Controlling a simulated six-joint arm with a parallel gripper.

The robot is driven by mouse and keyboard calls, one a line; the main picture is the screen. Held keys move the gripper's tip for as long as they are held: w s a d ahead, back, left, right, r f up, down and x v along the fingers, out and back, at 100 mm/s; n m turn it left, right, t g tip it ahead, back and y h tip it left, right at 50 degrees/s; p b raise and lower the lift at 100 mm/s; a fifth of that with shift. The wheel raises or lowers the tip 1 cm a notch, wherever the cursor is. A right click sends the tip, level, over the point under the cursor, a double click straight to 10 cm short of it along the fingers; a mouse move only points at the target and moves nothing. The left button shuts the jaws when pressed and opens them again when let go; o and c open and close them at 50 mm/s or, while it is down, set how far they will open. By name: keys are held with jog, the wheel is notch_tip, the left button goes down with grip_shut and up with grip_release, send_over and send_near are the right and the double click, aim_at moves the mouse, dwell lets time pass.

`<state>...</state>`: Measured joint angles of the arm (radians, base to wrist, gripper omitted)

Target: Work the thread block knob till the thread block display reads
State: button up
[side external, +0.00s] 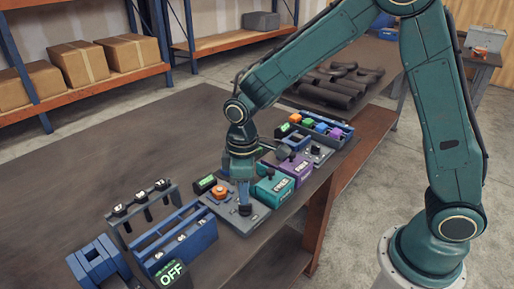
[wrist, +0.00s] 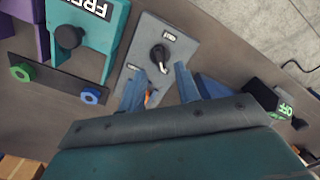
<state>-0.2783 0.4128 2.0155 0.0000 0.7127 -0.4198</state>
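A grey plate (wrist: 200,48) carries a black knob (wrist: 159,53) with a small white label beside it. In the side view the same plate (side external: 228,217) shows an orange part and a dark knob (side external: 245,210). My gripper (wrist: 160,74) is open and empty, its two blue fingers apart and just short of the black knob. In the side view my gripper (side external: 243,193) points down over the dark knob. A teal block (wrist: 97,28) with a dark round knob (wrist: 69,37) has a display reading FREE. I cannot tell which of these is the thread block.
A purple block (side external: 296,167) with a display stands beyond the teal one. A display reading OFF (side external: 172,273) and a blue rack (side external: 180,238) stand to the left. A dark strip with green and blue rings (wrist: 88,95) lies near the teal block.

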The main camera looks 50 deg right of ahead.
notch_tip(320, 180, up, 10)
jog(key=shift+f, duration=0.15)
dwell(0.6)
jog(key=s+d+r+m+t, duration=0.2)
jog(key=s+d+r+m, duration=0.2)
jog(key=s, duration=0.6)
jog(key=s+d+r+m+t, duration=0.3)
jog(key=s+d, duration=0.4)
jog(key=s, duration=0.3)
jog(key=shift+s+r+m+t, duration=0.3)
jog(key=shift+s+r+m, duration=0.05)
jog(key=shift+r+m, duration=0.2)
dwell(0.8)
